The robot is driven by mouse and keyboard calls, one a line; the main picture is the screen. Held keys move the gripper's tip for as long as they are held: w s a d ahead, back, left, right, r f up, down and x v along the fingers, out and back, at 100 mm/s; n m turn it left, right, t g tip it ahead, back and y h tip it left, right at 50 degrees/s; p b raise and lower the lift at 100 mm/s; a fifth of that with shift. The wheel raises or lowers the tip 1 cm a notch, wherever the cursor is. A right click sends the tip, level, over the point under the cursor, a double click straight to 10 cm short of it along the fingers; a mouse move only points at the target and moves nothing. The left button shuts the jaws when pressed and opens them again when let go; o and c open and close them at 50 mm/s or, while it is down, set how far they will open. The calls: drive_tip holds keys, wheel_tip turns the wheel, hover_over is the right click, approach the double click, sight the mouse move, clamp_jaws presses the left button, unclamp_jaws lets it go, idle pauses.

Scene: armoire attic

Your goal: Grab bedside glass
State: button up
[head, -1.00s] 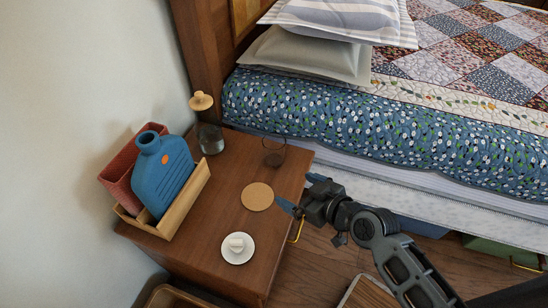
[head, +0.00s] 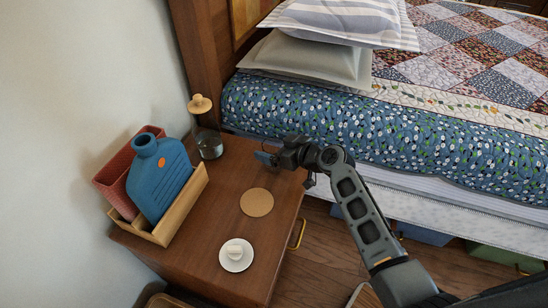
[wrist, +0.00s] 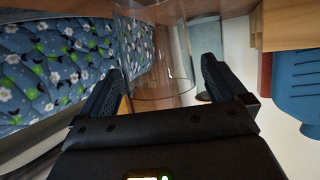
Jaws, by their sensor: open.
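The clear bedside glass (wrist: 160,92) shows in the wrist view as a see-through cylinder between my two finger pads, its rim a thin curved line. I cannot tell whether the pads touch it. In the head view my gripper (head: 265,158) is over the right back part of the wooden nightstand (head: 200,240) and largely hides the glass. In the wrist view my gripper (wrist: 162,68) is open, with one finger on each side of the glass.
A clear carafe (head: 210,146) with a wooden stopper stands left of my gripper. A cork coaster (head: 257,202) and a white dish (head: 236,256) lie in front. A wooden holder (head: 178,222) with a blue bottle (head: 160,178) is left. The bed (head: 350,120) borders the nightstand.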

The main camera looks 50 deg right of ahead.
drive_tip(key=shift+x, duration=1.1)
drive_tip(key=c, duration=1.2)
